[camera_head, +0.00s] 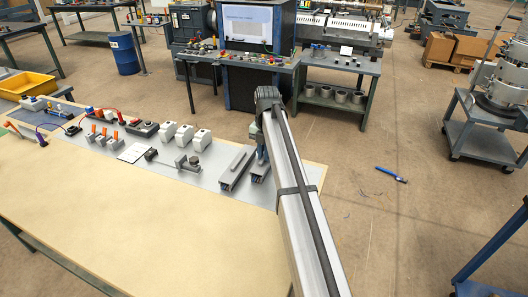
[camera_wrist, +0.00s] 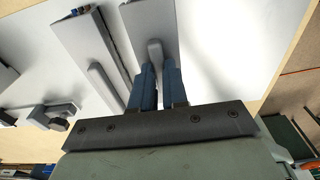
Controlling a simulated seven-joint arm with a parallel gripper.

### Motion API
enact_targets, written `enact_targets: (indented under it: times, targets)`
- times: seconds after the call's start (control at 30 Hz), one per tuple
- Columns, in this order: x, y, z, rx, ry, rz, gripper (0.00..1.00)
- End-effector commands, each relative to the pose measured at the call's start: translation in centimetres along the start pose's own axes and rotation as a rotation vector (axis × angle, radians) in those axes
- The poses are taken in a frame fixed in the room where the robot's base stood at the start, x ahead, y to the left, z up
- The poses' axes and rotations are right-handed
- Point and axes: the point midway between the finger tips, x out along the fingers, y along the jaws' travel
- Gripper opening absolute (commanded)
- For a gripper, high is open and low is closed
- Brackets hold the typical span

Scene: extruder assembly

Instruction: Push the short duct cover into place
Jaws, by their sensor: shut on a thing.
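Two grey ducts lie side by side at the right end of the grey panel. The left, longer duct (camera_head: 238,168) also shows in the wrist view (camera_wrist: 88,42), with coloured wire ends at its end. The right duct is partly hidden by my arm in the head view, and its flat grey top, which I take as the short duct cover (camera_wrist: 148,22), shows in the wrist view. My gripper (camera_wrist: 160,72) has its blue fingers closed on the cover's upright grey handle. Whether the cover is fully seated cannot be told.
The grey panel (camera_head: 205,180) lies on a beige table (camera_head: 110,225). Left of the ducts are a grey fitting (camera_head: 187,163), several white blocks and small devices. A yellow bin (camera_head: 28,85) is at the far left. The near table area is clear.

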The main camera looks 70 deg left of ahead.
Motion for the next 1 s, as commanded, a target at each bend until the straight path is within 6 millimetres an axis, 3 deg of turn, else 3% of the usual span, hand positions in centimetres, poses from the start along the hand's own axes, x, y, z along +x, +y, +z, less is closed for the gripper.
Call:
enact_targets:
  times: [0.4, 0.43, 0.73, 1.0]
  targets:
    - [0.66, 0.00, 0.06, 0.000, 0.000, 0.000, 0.00]
    - [0.67, 0.00, 0.06, 0.000, 0.000, 0.000, 0.15]
    - [0.65, 0.00, 0.06, 0.000, 0.000, 0.000, 0.43]
    - [0.56, 0.00, 0.07, 0.000, 0.000, 0.000, 0.43]
